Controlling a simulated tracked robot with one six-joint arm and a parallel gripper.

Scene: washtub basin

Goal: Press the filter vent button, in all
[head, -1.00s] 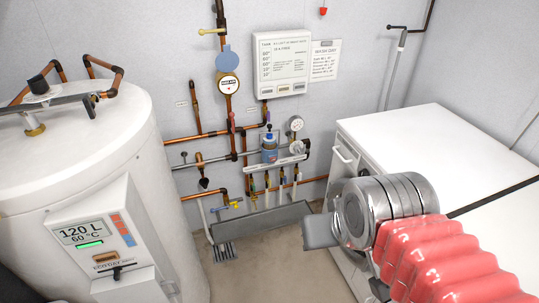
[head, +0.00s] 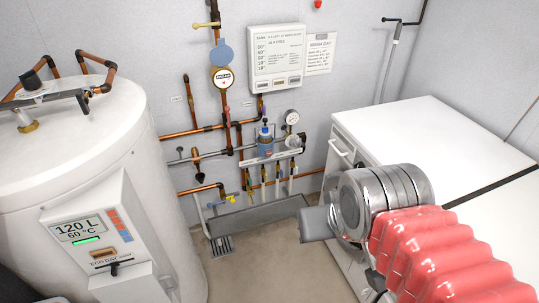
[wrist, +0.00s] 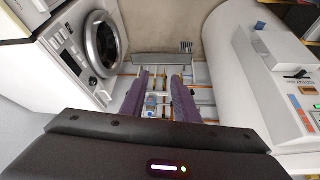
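The filter (head: 265,145) is a small blue housing with a blue top, on the pipework at the back wall. The vent button cannot be told apart for certain at this size. My gripper shows in the wrist view as two purple fingers (wrist: 160,75), apart and with nothing held between them. The blue filter (wrist: 152,99) shows small between the fingers, some way beyond them. In the head view, a grey block at the end of my arm is in front of and to the right of the pipework; the fingertips are hidden there.
A white water tank (head: 75,160) with a control box stands left. A white washing machine (head: 430,140) stands right, its round door (wrist: 102,44) facing the gap. A grey trough (head: 260,217) lies below the pipes. Gauges (head: 292,117) and valves crowd the filter. Floor between is clear.

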